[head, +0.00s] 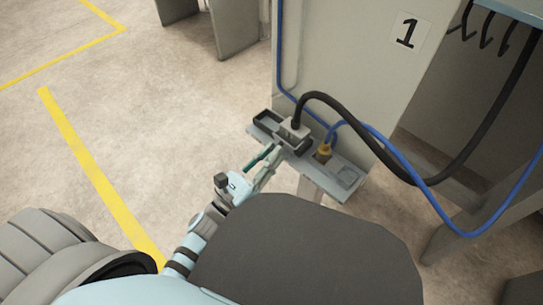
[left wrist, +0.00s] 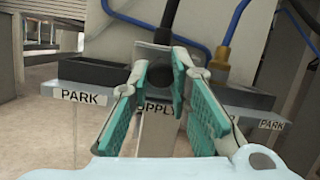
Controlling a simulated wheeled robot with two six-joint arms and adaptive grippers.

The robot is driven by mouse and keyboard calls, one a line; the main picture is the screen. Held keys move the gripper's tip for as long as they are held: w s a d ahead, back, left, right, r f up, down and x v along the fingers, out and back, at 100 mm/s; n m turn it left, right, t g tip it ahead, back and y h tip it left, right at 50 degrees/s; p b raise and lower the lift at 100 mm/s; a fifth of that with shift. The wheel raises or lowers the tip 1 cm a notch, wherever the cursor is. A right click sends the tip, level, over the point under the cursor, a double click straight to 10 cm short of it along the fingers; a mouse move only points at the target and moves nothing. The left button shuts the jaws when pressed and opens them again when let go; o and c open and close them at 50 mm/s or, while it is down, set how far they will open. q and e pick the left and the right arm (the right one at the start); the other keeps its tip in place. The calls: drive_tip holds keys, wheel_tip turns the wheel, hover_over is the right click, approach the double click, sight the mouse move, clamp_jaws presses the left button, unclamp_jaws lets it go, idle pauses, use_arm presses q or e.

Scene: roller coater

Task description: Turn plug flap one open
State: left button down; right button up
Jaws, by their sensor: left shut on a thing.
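A shelf (head: 338,188) juts out from the grey cabinet marked 1. Its middle SUPPLY place holds the plug (head: 293,129) of a black cable. My left gripper (head: 274,151) reaches the front of that place from below left. In the left wrist view its teal-padded fingers (left wrist: 184,82) converge on a dark round piece (left wrist: 184,68) beside the black plug (left wrist: 163,38). This piece looks like part of plug flap one, but the fingers cover much of it and the flap's angle is unclear. The gripper is shut on it. My right gripper is not in view.
A brass plug (head: 323,152) on a blue cable (head: 382,139) stands right of the black one. PARK places sit at both shelf ends, with a dark tray (left wrist: 92,73) at the left one. Both cables loop right. Open floor lies left, with yellow lines (head: 95,165).

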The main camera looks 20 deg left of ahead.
use_arm(q)
drive_tip(key=shift+s+f+t+h, duration=0.15)
drive_tip(key=shift+f+t+h, duration=0.25)
drive_tip(key=shift+t, duration=0.4)
drive_tip(key=shift+s+f+t+h, duration=0.15)
drive_tip(key=shift+f+t+h, duration=0.2)
drive_tip(key=shift+t, duration=0.45)
drive_tip(key=c, duration=1.4)
unclamp_jaws()
drive_tip(key=shift+a, duration=0.1)
drive_tip(key=shift+c, duration=0.2)
drive_tip(key=v, duration=1.2)
